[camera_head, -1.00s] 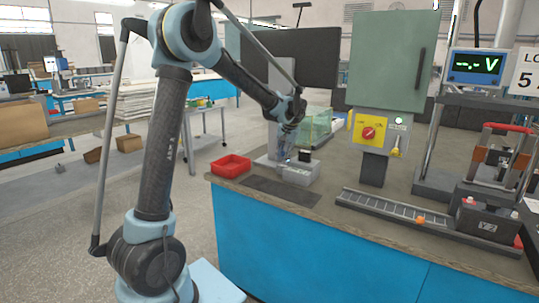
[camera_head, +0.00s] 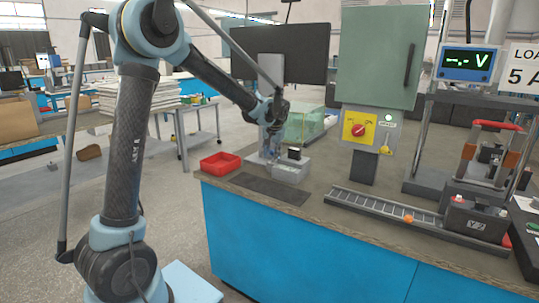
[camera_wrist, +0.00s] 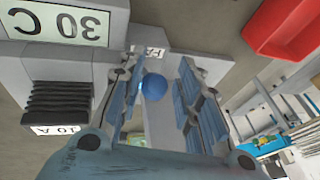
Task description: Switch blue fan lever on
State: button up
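The blue ball knob (camera_wrist: 154,87) of a lever shows in the wrist view between the two fingers of my gripper (camera_wrist: 158,100). The fingers are apart, with a gap at the right of the knob; whether the left finger touches it I cannot tell. The lever stands by a grey box (camera_wrist: 100,72) with a "30 C" plate and a ribbed black block. In the head view my gripper (camera_head: 268,152) points down beside the light grey box (camera_head: 290,172) on the bench. The knob is hidden there, and whether the lever is on cannot be told.
A red tray (camera_head: 220,163) lies left of the gripper on the bench; it also shows in the wrist view (camera_wrist: 285,28). A green cabinet (camera_head: 378,58) with a red knob on a yellow plate (camera_head: 358,128) stands at the right. A dark mat (camera_head: 268,189) lies in front.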

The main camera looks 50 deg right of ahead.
jog(key=shift+s, duration=0.15)
jog(key=shift+s+a+r, duration=0.1)
jog(key=shift+r, duration=0.15)
jog(key=v, duration=1.1)
jog(key=shift+r, duration=0.25)
